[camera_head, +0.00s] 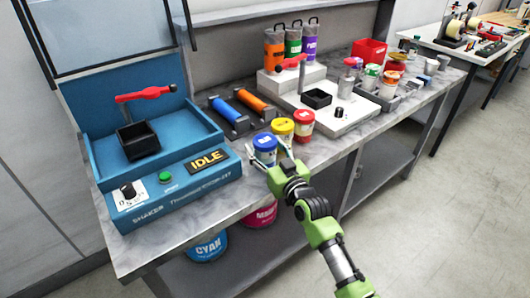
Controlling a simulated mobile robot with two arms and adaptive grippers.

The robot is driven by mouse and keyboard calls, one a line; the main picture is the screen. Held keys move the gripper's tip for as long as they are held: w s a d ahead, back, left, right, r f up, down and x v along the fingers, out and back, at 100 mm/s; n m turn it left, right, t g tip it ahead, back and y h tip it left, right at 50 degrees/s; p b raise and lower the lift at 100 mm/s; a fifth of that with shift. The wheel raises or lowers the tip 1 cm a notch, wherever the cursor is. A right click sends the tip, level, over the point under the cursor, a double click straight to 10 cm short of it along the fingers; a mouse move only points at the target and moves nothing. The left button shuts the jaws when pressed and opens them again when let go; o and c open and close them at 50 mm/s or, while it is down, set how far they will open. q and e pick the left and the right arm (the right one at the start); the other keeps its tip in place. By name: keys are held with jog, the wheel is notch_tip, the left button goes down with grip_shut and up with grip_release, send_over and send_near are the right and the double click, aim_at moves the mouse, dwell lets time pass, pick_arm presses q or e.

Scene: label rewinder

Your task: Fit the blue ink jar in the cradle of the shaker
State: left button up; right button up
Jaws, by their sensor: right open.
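The blue ink jar (265,143) has a blue lid and stands upright on the grey bench, near its front edge. My right gripper (271,156) is open at the jar, with one finger at its front left and the other at its right. I cannot tell whether the fingers touch it. The blue shaker (190,187) stands on the left end of the bench, its display reading IDLE. Its black cradle (138,145) looks empty, with a red-handled clamp (146,94) above it. My left gripper is not in view.
A yellow jar (282,129) and a red jar (303,124) stand close to the right of the blue jar. Blue and orange rollers (256,103) lie behind. A white machine (335,118) stands further right. Cyan (208,246) and magenta buckets are below the bench.

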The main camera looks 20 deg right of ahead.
jog(key=c, duration=1)
jog(key=shift+r, duration=0.1)
jog(key=c, duration=0.4)
jog(key=shift+o, duration=0.2)
